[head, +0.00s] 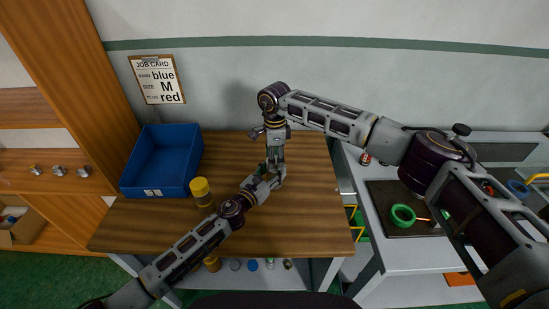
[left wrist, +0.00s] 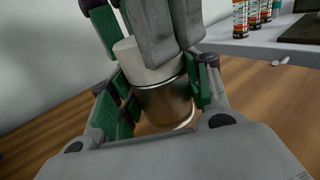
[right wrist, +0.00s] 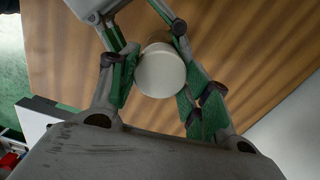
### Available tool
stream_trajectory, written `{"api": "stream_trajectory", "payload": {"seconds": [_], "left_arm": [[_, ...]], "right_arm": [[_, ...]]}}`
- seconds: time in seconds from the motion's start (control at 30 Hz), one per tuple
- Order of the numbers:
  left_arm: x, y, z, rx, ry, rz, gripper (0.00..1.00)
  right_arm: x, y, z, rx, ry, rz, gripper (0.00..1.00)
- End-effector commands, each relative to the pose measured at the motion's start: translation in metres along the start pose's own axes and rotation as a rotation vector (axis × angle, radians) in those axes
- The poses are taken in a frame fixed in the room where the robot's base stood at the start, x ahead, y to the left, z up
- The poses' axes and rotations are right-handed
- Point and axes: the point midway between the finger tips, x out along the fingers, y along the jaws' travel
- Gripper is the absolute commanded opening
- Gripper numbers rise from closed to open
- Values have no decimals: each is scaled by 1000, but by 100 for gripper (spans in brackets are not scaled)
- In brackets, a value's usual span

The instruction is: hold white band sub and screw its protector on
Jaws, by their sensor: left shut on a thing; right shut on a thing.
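The sub (left wrist: 165,105) is a brownish metal cylinder with a white band at its lower end in the left wrist view. My left gripper (head: 268,173) is shut on it, with green pads on both sides. The white protector (left wrist: 140,62) sits at the sub's upper end, lined up and seemingly touching; I cannot tell how far it is threaded. My right gripper (head: 275,158) comes from above and is shut on the protector, whose round white face (right wrist: 161,74) shows between the green pads in the right wrist view. In the head view the grippers hide both parts.
A yellow-topped cylinder (head: 201,190) stands on the wooden table (head: 300,215) left of the grippers, near a blue bin (head: 160,165). A job card (head: 157,79) hangs on the wall. A side bench (head: 405,258) with a green ring (head: 402,215) is right.

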Motion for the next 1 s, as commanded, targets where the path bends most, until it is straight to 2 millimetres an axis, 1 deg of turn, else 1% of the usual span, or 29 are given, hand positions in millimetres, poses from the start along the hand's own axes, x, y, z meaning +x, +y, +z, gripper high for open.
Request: {"api": "stream_trajectory", "payload": {"seconds": [0.03,1.0], "left_arm": [[0,-1,2,0,-4,-2,0],[1,-3,3,0,-4,-4,0]], "right_arm": [[0,-1,0,38,-2,-3,19],[0,-1,1,789,-4,-5,19]]}}
